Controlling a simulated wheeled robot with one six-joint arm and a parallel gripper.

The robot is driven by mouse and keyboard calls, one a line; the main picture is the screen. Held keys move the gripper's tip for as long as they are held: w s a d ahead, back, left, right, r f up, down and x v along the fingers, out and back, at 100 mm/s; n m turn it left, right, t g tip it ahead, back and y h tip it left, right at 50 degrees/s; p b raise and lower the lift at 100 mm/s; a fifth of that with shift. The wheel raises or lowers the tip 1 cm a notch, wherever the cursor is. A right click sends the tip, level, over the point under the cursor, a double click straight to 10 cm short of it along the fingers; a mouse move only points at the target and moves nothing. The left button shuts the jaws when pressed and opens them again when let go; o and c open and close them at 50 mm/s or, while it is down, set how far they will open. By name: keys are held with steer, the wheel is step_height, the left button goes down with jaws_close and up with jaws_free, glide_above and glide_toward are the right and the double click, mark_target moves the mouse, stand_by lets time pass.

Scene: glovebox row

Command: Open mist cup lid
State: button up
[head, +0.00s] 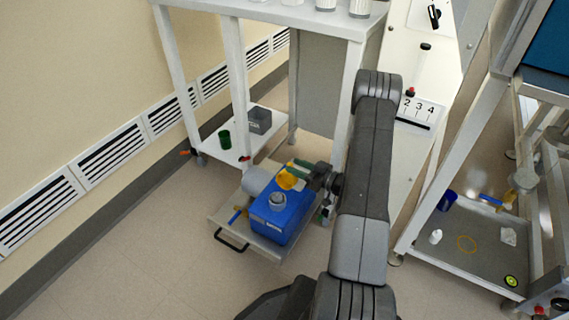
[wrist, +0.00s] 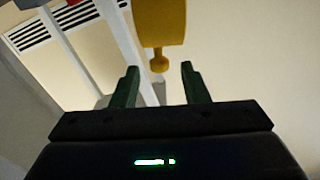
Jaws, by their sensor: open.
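A yellow piece (head: 288,180) that looks like the mist cup lid is at the blue box, just left of my gripper (head: 303,174). In the wrist view the yellow piece (wrist: 160,22) hangs from the top edge, with a small round knob on its near end. The knob lies between the two green fingertips of my gripper (wrist: 159,72), with space on both sides. My gripper is open and holds nothing. The cup under the yellow piece cannot be made out, and whether the lid is raised cannot be told.
The blue box (head: 282,220) with a grey round cap (head: 277,199) stands on a low pull-out tray (head: 222,217). A grey cylinder (head: 257,181) lies behind it. A white-framed bench (head: 270,12) rises above. Floor is clear to the left.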

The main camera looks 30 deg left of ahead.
steer(key=shift+w+a+b, duration=0.2)
steer(key=shift+a+b, duration=0.2)
steer(key=shift+a, duration=2.05)
jaws_close()
